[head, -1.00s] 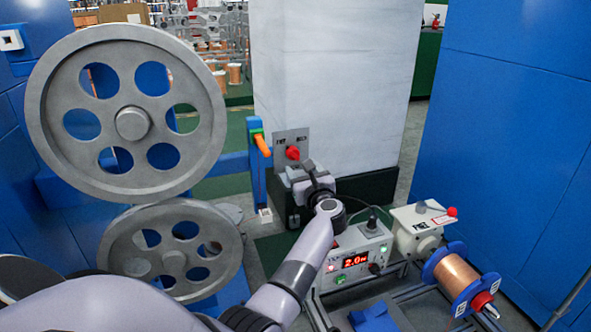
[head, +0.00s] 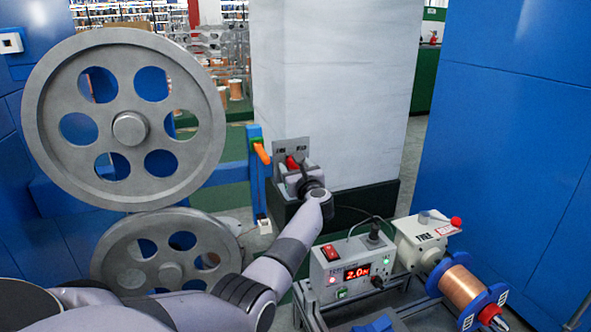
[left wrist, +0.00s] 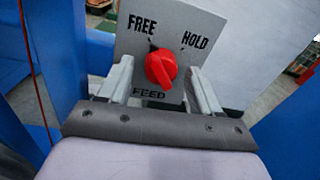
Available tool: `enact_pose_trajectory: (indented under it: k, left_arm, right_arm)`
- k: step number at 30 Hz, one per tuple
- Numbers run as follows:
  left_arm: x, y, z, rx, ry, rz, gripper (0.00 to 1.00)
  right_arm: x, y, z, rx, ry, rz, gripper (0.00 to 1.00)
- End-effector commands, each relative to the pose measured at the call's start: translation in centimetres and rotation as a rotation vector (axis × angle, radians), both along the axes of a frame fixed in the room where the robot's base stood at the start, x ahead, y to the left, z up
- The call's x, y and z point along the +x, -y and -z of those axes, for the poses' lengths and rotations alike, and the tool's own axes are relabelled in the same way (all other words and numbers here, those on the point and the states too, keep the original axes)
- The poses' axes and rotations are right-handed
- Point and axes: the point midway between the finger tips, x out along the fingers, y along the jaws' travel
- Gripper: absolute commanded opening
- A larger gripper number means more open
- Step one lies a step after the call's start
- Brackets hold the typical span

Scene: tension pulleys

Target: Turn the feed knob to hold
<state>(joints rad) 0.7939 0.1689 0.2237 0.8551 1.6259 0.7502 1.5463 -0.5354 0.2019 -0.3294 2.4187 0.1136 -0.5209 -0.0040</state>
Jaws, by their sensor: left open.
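The red feed knob (left wrist: 161,68) sits on a grey plate (left wrist: 134,42) marked FREE at upper left, HOLD at upper right and FEED below. In the left wrist view its narrow end tilts up and left, toward FREE. My left gripper (left wrist: 162,82) is open, with one finger on each side of the knob; I cannot tell if they touch it. In the head view the knob (head: 291,162) is partly hidden behind my left gripper (head: 294,172). My right gripper is not in view.
An orange lever (head: 261,153) on a blue post stands just left of the plate. A white pillar (head: 335,90) is behind it. Two large grey pulleys (head: 205,110) are at left. A control box (head: 330,272) and a copper spool (head: 460,287) are at lower right.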

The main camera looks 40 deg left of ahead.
Motion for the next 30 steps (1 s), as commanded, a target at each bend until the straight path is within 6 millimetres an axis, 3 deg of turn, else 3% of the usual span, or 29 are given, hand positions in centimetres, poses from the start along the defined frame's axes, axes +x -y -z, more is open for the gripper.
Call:
enact_pose_trajectory:
  k: [1,6,17,30]
  left_arm:
    - [0.0,0.0,0.0,0.000,0.000,0.000,0.57]
    - [0.0,0.0,0.0,0.001,-0.001,0.000,0.08]
    - [-0.1,0.0,-0.1,0.022,-0.043,-0.002,0.08]
    - [-0.1,0.1,-0.2,0.169,-0.337,0.000,0.08]
  right_arm:
    - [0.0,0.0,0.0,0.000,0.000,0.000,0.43]
    - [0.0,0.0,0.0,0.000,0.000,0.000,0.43]
    - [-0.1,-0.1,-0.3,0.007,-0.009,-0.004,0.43]
    - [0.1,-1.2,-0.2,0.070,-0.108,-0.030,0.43]
